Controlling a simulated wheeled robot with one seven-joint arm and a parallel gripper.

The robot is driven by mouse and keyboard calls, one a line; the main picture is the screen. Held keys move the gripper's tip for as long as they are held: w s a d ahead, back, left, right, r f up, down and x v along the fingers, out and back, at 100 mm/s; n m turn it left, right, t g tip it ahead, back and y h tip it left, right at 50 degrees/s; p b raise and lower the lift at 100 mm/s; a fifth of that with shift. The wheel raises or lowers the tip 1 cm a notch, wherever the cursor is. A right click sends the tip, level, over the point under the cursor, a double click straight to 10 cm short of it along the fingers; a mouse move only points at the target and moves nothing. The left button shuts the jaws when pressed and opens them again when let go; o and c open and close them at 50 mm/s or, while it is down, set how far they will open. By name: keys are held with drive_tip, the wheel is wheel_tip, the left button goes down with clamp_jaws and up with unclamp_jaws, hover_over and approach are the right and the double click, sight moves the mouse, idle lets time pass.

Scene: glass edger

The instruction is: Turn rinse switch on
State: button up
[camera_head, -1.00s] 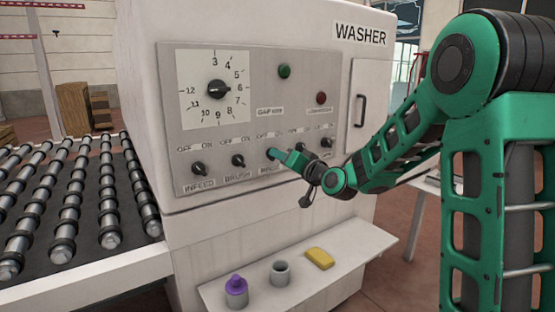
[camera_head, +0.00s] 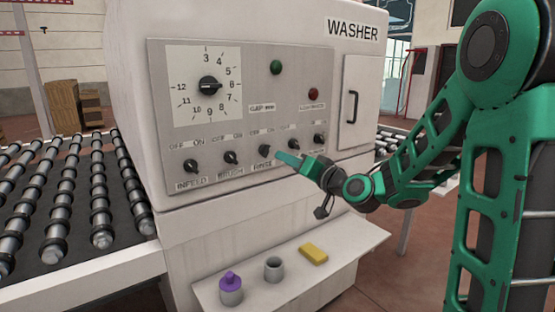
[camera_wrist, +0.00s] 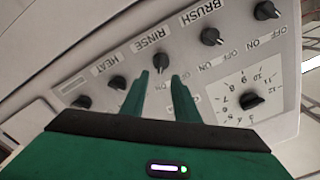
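The rinse switch (camera_head: 265,151) is a black rotary knob above the RINSE label on the washer's grey panel (camera_head: 300,112). In the wrist view the picture is upside down, and the rinse switch (camera_wrist: 161,61) shows just beyond and between my fingertips. My gripper (camera_head: 281,156) is just right of the switch in the head view. In the wrist view my gripper (camera_wrist: 161,75) has its two green fingers apart with nothing between them. It appears clear of the knob. I cannot tell whether the pointer is at OFF or ON.
The brush knob (camera_head: 231,157) and heat knob (camera_head: 293,144) sit close on either side. A numbered dial (camera_head: 209,86) is above. A roller conveyor (camera_head: 60,215) is left.

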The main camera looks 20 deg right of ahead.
drive_tip(key=shift+v, duration=1.1)
drive_tip(key=shift+f, duration=0.1)
drive_tip(key=s+d+f+n+g+h, duration=0.2)
drive_tip(key=s+d+f+g+h, duration=0.3)
drive_tip(key=s+f+g, duration=0.65)
drive_tip(key=s+d+f+m+g, duration=0.1)
drive_tip(key=s+d+g, duration=0.1)
drive_tip(key=s, duration=0.7)
drive_tip(key=s+d+f+m+g, duration=0.1)
drive_tip(key=s+d+f+m, duration=0.1)
drive_tip(key=s, duration=0.7)
drive_tip(key=s+d+f+m+g, duration=0.1)
drive_tip(key=s+d, duration=0.3)
drive_tip(key=s, duration=0.6)
drive_tip(key=shift+f+m+g, duration=0.3)
drive_tip(key=shift+m+g, duration=0.1)
drive_tip(key=shift+g, duration=0.45)
drive_tip(key=shift+d, duration=0.1)
